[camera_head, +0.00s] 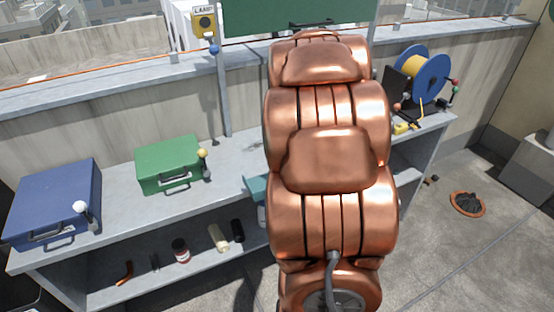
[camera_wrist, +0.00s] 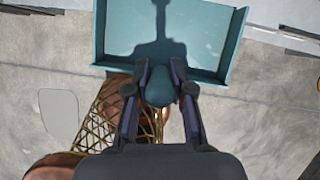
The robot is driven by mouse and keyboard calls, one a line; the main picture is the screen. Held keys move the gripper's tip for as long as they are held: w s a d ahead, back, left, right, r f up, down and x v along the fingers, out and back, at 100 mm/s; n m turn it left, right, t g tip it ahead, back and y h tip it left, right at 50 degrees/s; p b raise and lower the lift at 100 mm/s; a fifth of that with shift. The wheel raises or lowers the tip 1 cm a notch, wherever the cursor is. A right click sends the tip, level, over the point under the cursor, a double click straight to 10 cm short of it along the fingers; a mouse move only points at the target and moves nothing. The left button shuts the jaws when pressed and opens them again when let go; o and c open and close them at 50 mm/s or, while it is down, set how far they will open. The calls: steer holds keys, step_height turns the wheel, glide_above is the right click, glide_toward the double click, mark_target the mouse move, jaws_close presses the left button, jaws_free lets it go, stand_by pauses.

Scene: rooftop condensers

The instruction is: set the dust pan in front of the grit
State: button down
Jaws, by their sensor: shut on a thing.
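The teal dust pan (camera_wrist: 208,30) fills the top of the wrist view, with its raised side walls showing. My gripper (camera_wrist: 163,78) is shut on its rounded teal handle, and the pan extends beyond the fingers. In the head view a small teal part, likely the dust pan (camera_head: 256,186), shows left of my copper arm, which hides my gripper and the rest. I cannot identify the grit for certain; a dark heap (camera_head: 468,201) lies inside an orange ring on the floor at right.
A grey bench (camera_head: 110,222) runs along the wall, bearing a blue case (camera_head: 55,200), a green case (camera_head: 168,163) and a blue-rimmed reel (camera_head: 430,75). Its lower shelf holds several small items. Concrete floor (camera_head: 440,260) at right is mostly clear.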

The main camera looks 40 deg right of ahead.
steer(key=shift+w+d+f+p, duration=0.7)
steer(key=shift+w+d+f, duration=0.05)
steer(key=shift+w+d, duration=0.7)
steer(key=shift+w+d+f+p, duration=0.7)
steer(key=shift+w+d+f, duration=0.1)
steer(key=shift+w+d, duration=0.65)
steer(key=shift+w+d+f+p, duration=0.75)
steer(key=shift+w+d, duration=0.65)
steer(key=shift+w, duration=0.1)
steer(key=shift+f, duration=0.1)
steer(key=c, duration=1)
jaws_free()
steer(key=b+v, duration=0.2)
steer(key=v, duration=1)
